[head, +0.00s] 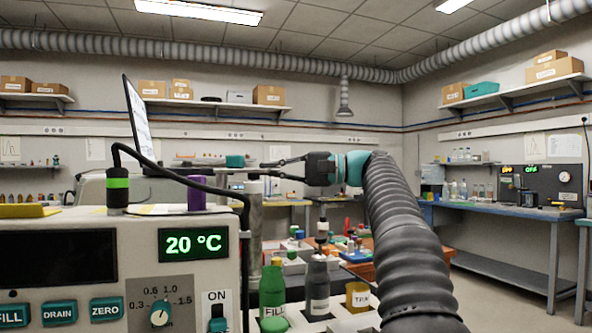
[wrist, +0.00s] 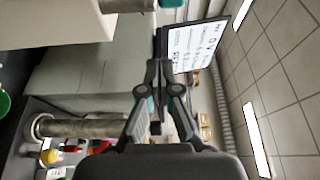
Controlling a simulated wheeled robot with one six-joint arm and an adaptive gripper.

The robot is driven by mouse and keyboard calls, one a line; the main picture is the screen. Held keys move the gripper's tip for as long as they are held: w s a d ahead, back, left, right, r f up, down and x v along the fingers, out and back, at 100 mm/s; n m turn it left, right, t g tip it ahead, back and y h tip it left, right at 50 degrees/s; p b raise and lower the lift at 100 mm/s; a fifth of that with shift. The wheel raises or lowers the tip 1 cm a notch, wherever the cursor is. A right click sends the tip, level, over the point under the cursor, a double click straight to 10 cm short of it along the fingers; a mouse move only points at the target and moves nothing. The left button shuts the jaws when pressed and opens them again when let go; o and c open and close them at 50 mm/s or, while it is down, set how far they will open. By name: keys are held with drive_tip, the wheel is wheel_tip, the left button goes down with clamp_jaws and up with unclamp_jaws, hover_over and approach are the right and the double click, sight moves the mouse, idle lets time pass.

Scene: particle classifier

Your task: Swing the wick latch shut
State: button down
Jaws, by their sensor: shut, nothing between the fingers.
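My gripper (head: 268,164) reaches left from the teal wrist joint, level with the top of the beige instrument. Its two dark fingers also show in the wrist view (wrist: 161,68), with their tips together and nothing between them. A small teal piece (head: 235,160) lies just left of the fingertips in the head view, and a teal end (wrist: 172,3) shows at the top edge of the wrist view. I cannot tell if either is the wick latch, or whether the fingers touch it. No latch can be clearly made out.
The beige instrument (head: 140,265) with a 20 °C display fills the left front. A black cable (head: 180,178) arches over it. A metal cylinder (head: 254,215) stands below the gripper. A green bottle (head: 272,291) and grey bottle (head: 318,288) stand lower right. A tilted screen (head: 137,115) rises behind.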

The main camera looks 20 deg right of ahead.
sight(241, 164)
drive_tip(key=shift+s+a+b, duration=0.3)
drive_tip(key=shift+s+a, duration=0.6)
drive_tip(key=shift+s, duration=0.25)
drive_tip(key=shift+s+a, duration=0.35)
drive_tip(key=shift+s, duration=0.15)
drive_tip(key=shift+s+d, duration=0.1)
